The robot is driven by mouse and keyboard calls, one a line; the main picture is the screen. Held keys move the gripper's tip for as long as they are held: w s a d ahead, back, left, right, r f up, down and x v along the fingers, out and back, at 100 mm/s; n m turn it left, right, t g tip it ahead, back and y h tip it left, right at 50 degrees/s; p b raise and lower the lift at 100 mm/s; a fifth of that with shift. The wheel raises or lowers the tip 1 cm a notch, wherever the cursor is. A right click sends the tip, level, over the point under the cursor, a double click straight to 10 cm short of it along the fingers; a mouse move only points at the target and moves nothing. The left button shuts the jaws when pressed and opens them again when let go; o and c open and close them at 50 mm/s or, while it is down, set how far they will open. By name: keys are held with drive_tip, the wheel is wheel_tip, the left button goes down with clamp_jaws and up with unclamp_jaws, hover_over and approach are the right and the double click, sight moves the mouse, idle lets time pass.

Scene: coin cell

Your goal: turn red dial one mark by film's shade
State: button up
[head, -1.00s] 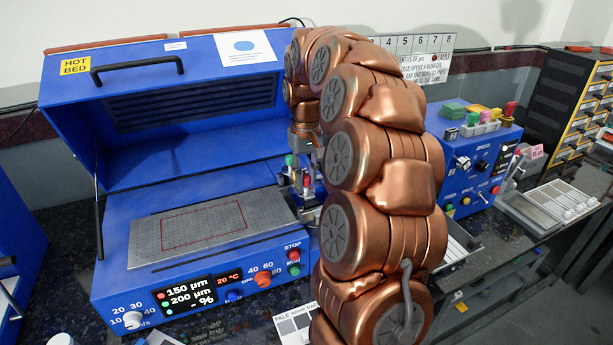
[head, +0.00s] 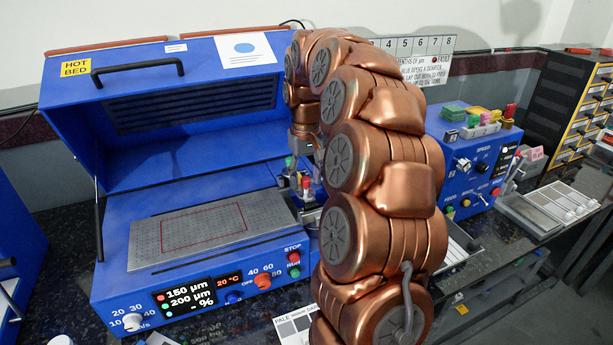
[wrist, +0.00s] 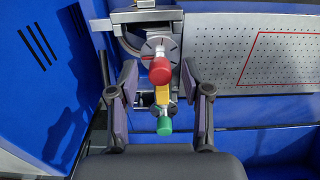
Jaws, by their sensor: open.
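The red dial (wrist: 160,71) is a red knob in front of a round grey marked disc (wrist: 158,46) in the wrist view. In the head view its red end (head: 306,182) shows beside the hot bed. A green knob (wrist: 164,125) and a yellow piece (wrist: 162,95) lie below it in the wrist view. My gripper (wrist: 159,76) is open, with one finger on each side of the red knob and gaps visible on both sides. I cannot tell its depth against the knob. A shade card (head: 296,325) is partly hidden by my arm. I see no distinct film on the perforated plate (head: 190,252).
The blue hot bed (head: 75,125) has its lid raised. Its front panel has a display (head: 187,297) and an orange knob (head: 263,280). A blue control box (head: 462,175) and a tray of grey swatches (head: 555,205) stand right of my arm.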

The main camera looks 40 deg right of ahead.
sight(305, 179)
wheel_tip(305, 179, up, 12)
idle(0.8)
idle(0.4)
drive_tip(key=shift+a, duration=0.1)
